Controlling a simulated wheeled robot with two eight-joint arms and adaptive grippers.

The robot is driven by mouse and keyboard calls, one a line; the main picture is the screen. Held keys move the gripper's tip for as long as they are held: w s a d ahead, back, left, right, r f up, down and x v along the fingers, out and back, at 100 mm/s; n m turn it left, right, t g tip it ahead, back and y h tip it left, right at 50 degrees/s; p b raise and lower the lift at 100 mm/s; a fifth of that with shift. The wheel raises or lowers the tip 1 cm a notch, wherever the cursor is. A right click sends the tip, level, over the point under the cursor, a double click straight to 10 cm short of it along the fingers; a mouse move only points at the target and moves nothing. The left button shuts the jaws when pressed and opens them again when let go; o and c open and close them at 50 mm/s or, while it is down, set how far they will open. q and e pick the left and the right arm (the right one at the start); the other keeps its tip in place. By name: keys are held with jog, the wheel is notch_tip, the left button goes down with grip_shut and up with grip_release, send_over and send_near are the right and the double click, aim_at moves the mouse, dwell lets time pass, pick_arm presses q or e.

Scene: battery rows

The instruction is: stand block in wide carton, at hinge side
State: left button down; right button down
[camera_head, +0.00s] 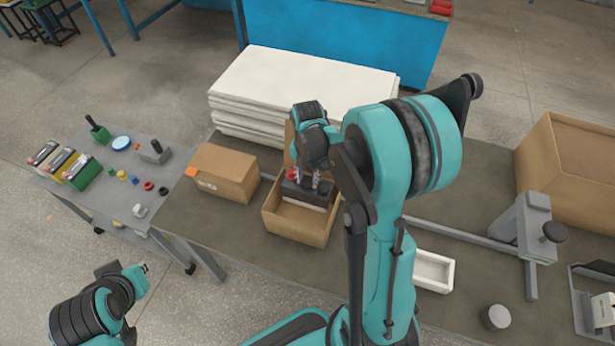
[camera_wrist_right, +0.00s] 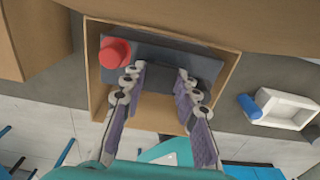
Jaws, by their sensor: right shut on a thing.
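The wide carton (camera_head: 292,224) stands open on the bench, with its raised flap (camera_head: 289,140) at the far side. The dark grey block (camera_head: 312,197) with a red cap (camera_head: 292,174) is inside the carton opening, close to the far, flap-side wall. In the right wrist view the block (camera_wrist_right: 203,65) lies along the upper wall of the carton (camera_wrist_right: 154,112). My right gripper (camera_head: 308,182) is shut on the block from above; its fingers also show in the wrist view (camera_wrist_right: 160,76). Whether the block touches the floor is hidden. My left gripper (camera_head: 139,277) hangs away from the bench, its jaws unclear.
A closed carton (camera_head: 224,172) stands just left of the wide carton. A white tray (camera_head: 433,271) lies to the right, near a grey rail fixture (camera_head: 530,228). White slabs (camera_head: 270,82) are stacked behind. A large carton (camera_head: 565,160) stands far right.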

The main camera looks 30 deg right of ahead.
jog(key=shift+f, duration=0.2)
jog(key=c, duration=1.1)
grip_release()
jog(key=shift+c, duration=0.2)
jog(key=shift+r, duration=0.1)
jog(key=shift+r, duration=0.3)
notch_tip(320, 180, up, 11)
jog(key=p, duration=0.4)
jog(key=s+a+r+m+t, duration=0.3)
jog(key=s+a+m, duration=0.2)
jog(key=m, duration=0.8)
jog(key=s+a+r+m+t, duration=0.3)
jog(key=s+a+m+t, duration=0.1)
jog(key=m, duration=0.9)
jog(key=shift+s+a, duration=0.85)
jog(key=shift+s, duration=0.2)
